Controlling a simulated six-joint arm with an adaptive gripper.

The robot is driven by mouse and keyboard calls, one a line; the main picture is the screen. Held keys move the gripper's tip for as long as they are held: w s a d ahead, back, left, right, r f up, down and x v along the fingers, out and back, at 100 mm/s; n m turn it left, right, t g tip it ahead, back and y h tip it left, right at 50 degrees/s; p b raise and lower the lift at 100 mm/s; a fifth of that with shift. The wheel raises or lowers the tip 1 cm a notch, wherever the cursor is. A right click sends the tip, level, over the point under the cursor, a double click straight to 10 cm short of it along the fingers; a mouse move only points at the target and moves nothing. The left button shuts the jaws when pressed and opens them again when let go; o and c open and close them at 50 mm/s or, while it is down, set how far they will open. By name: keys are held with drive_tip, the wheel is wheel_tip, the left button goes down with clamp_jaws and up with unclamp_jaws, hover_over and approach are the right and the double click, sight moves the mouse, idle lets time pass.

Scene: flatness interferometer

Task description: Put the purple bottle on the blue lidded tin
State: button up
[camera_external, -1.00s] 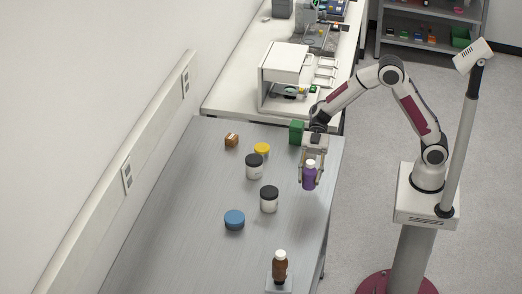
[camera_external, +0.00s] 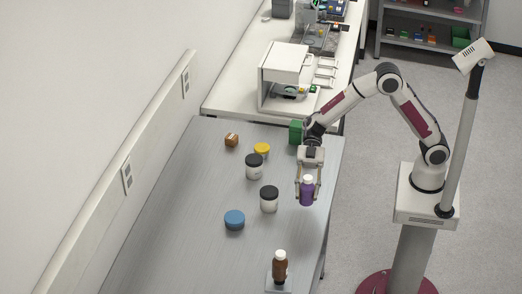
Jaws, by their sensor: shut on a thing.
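The purple bottle (camera_external: 306,193) has a white cap and is upright between the fingers of my gripper (camera_external: 307,190). My gripper is shut on it, near the right edge of the grey table. I cannot tell whether the bottle's base is clear of the table top. The blue lidded tin (camera_external: 234,219) is a low round tin on the table, to the left of and a little nearer the camera than my gripper. Nothing stands on its lid.
Two white jars with black lids (camera_external: 269,199) (camera_external: 254,166) stand between the tin and my gripper or further back. A brown bottle (camera_external: 280,267) stands in front on a small stand.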

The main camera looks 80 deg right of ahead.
drive_tip(key=w+a+r+m+t, duration=0.3)
drive_tip(key=w+a+m+t, duration=0.1)
drive_tip(key=w+a, duration=0.6)
drive_tip(key=r+m+t+h, duration=0.1)
drive_tip(key=m+t+h, duration=0.3)
drive_tip(key=m+t, duration=0.25)
hover_over(242, 218)
drive_tip(key=shift+s+r+n, duration=0.1)
drive_tip(key=shift+n, duration=0.15)
drive_tip(key=shift+f, duration=3.15)
drive_tip(key=shift+f, duration=0.15)
drive_tip(key=shift+f, duration=1.75)
